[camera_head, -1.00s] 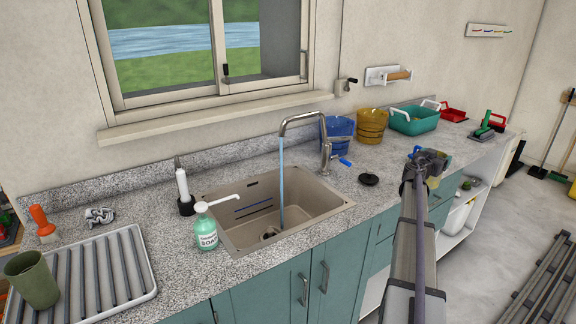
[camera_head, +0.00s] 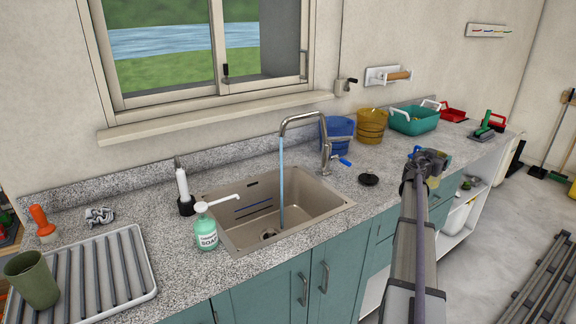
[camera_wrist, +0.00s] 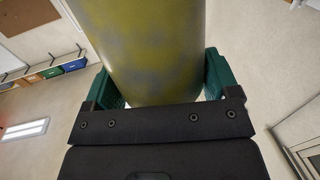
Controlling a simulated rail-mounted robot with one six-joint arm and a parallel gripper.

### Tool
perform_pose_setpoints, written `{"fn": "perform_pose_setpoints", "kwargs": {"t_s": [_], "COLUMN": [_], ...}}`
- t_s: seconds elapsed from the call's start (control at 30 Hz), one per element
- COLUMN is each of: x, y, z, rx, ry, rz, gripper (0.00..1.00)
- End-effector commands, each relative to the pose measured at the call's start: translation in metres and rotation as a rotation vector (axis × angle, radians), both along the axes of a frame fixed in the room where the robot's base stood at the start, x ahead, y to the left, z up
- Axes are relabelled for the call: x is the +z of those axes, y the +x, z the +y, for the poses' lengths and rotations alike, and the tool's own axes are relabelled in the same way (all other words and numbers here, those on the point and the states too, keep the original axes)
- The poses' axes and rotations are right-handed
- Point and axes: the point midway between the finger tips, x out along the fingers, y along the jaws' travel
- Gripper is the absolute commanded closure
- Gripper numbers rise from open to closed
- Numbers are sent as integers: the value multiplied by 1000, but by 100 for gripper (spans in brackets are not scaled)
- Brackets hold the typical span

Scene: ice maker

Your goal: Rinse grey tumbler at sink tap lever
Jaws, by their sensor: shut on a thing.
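My gripper (camera_wrist: 162,82) is shut on a tumbler (camera_wrist: 150,45) in the wrist view. Its wall is olive-yellow with greyish patches, and green finger pads sit on both sides; its rim is out of view. In the head view my gripper (camera_head: 428,160) is to the right of the sink (camera_head: 250,226), in front of the counter, and the tumbler is mostly hidden. The tap (camera_head: 303,120) arches over the sink and a blue water stream (camera_head: 281,185) runs into the basin. The blue tap lever (camera_head: 343,161) is at the right of the tap's base.
A soap bottle (camera_head: 205,230) stands at the sink's front left. An olive-green cup (camera_head: 32,280) stands on the drying rack (camera_head: 140,262). A black disc (camera_head: 369,179) lies right of the sink. Blue (camera_head: 337,132) and yellow (camera_head: 372,124) buckets stand behind it. The air above the basin is clear beside the stream.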

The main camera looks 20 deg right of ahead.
Motion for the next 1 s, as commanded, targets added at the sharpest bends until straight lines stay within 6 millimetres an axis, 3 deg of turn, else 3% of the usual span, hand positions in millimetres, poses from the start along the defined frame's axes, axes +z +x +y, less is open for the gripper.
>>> {"fn": "perform_pose_setpoints", "kwargs": {"t_s": [0.57,1.0], "x": [0,0], "y": [-7,-4], "z": [10,6], "rx": [0,0], "ry": [0,0], "rz": [0,0], "gripper": [55,55]}}
